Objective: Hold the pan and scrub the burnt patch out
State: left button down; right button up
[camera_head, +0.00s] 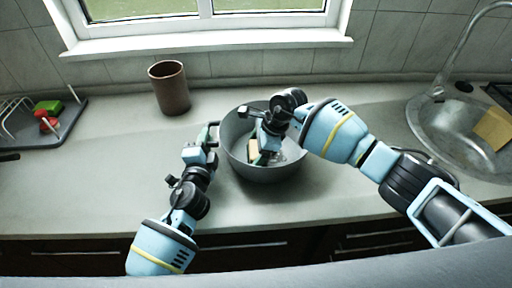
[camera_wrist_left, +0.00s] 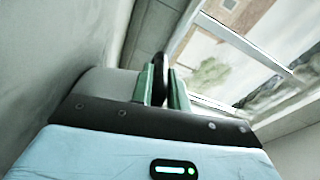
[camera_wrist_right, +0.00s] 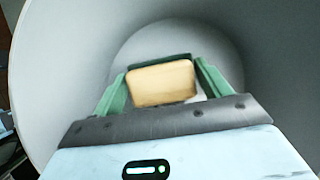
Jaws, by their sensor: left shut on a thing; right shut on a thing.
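The grey pan (camera_head: 236,170) stands on the counter in the middle. My left gripper (camera_head: 212,138) is at its left side, shut on the pan's handle; the left wrist view shows the dark handle (camera_wrist_left: 160,75) between the green fingers. My right gripper (camera_head: 260,147) reaches down inside the pan, shut on a sponge (camera_head: 253,153). In the right wrist view the sponge (camera_wrist_right: 162,84) is tan with a dark green layer, held between both fingers above or against the pan's floor; I cannot tell which. I cannot make out a burnt patch; sponge and gripper cover part of the floor.
A brown cup (camera_head: 169,88) stands behind and left of the pan. A dish rack (camera_head: 70,118) with green and red things is at the far left. A sink (camera_head: 440,125) with a tap is at the right.

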jog(key=shift+f, duration=0.25)
jog(key=shift+d, duration=0.1)
jog(key=shift+s+d+r, duration=0.1)
jog(key=shift+d, duration=1.85)
jog(key=shift+d, duration=0.15)
jog(key=shift+d, duration=2.05)
jog(key=shift+f, duration=0.2)
jog(key=shift+s, duration=0.1)
